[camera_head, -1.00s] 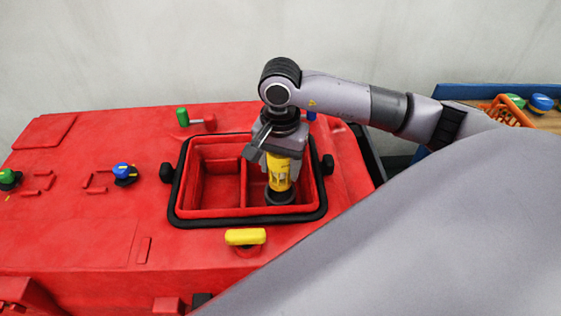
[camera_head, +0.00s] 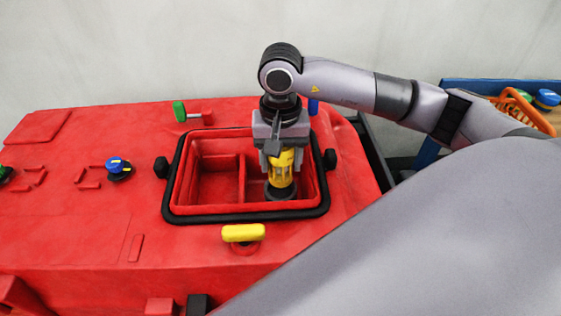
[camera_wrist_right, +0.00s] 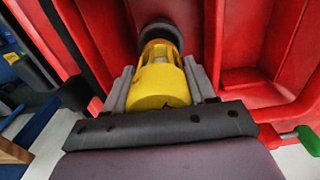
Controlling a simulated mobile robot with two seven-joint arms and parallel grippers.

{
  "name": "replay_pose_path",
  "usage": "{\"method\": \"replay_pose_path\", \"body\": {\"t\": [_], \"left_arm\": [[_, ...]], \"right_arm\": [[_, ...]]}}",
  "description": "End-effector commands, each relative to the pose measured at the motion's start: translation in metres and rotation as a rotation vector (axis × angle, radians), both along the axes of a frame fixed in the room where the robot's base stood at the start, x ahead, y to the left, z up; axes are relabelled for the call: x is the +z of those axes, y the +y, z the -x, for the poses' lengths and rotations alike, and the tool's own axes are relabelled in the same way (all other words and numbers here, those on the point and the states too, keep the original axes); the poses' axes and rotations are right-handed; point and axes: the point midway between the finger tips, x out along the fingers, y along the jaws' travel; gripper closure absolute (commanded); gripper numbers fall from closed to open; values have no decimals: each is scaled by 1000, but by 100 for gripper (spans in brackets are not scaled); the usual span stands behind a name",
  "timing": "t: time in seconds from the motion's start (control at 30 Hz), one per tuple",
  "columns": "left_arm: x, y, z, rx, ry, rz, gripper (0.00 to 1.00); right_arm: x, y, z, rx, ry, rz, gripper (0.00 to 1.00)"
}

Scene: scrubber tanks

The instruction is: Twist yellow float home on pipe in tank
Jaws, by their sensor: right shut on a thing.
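The yellow float (camera_head: 281,172) stands upright in the right compartment of the open red tank (camera_head: 180,203). Its lower end meets a dark round fitting (camera_head: 279,193); the pipe itself is hidden. My right gripper (camera_head: 282,150) reaches down from above and is shut on the float's upper part. In the right wrist view the float (camera_wrist_right: 160,84) sits between the two grey fingers of the gripper (camera_wrist_right: 162,80), with the dark ring (camera_wrist_right: 161,32) at its far end. My left gripper is not in view.
A black rim (camera_head: 240,217) with black knobs surrounds the tank opening. A yellow handle (camera_head: 243,233) is in front, a green-handled valve (camera_head: 180,111) behind, and a blue knob (camera_head: 118,167) to the left. An orange basket (camera_head: 525,108) stands far right.

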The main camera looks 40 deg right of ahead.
Motion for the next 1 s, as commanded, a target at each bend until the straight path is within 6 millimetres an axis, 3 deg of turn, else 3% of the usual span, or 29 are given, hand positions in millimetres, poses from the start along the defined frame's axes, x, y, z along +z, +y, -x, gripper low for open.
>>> {"method": "replay_pose_path", "body": {"t": [0.37, 0.67, 1.0], "left_arm": [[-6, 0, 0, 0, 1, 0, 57], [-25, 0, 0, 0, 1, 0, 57], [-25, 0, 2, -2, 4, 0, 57]], "right_arm": [[0, 0, 0, 65, 0, -1, 75], [-2, 0, 0, 275, -1, 0, 75], [-1, 0, 0, 284, 0, -1, 75]]}}
